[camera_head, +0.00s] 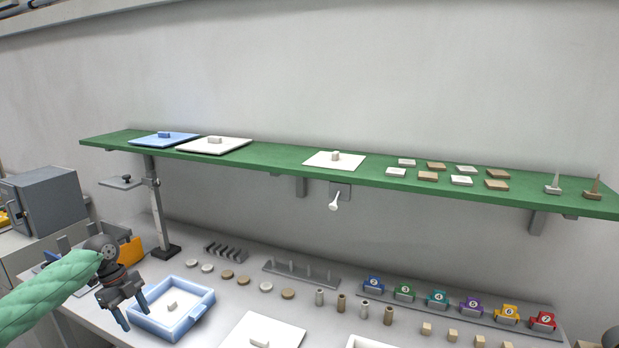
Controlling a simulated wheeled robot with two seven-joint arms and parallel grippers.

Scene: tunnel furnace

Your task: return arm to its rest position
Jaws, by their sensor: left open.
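My left arm comes in from the left edge in a pale green sleeve. My left gripper (134,315) is open and empty, with its fingers pointing down. In the picture it lies at the left side of the blue tray (205,299), and whether it touches the tray's wall I cannot tell. My right gripper is not clearly in view; only a dark rounded piece shows at the lower right edge.
A green shelf (270,157) spans the wall, bearing lids, small tiles and two pointed pieces. A metal stand (157,205) rises behind my gripper. Discs, cylinders, cubes and numbered coloured pieces (437,299) cover the table. A grey box (45,200) stands at left. Air above the table's middle is clear.

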